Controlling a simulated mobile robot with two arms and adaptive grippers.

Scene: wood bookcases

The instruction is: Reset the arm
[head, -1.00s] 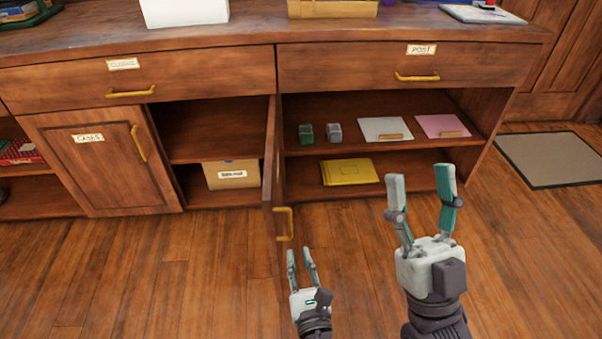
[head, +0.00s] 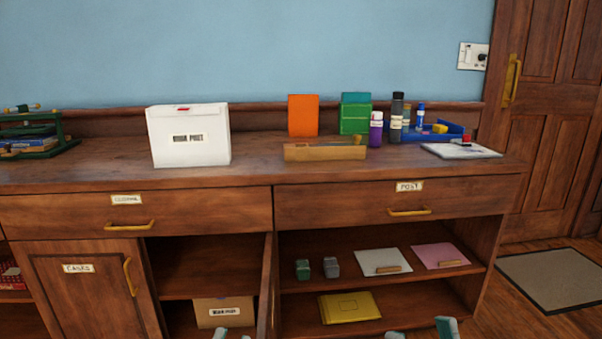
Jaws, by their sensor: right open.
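Only the fingertips of my two grippers show at the bottom edge of the head view. My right gripper (head: 421,332) has its teal and grey fingertips spread apart with nothing between them, in front of the open lower shelves. My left gripper (head: 233,335) shows just two small tips, apart, low in front of the open cabinet door (head: 265,290). The rest of both grippers and both arms is below the picture.
The wooden counter (head: 255,165) carries a white box (head: 188,136), a wooden tray (head: 325,152), bottles and a blue tray (head: 440,134). The shelves below hold a yellow envelope (head: 349,307), paper pads and a cardboard box (head: 223,312). A mat (head: 555,278) lies at right.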

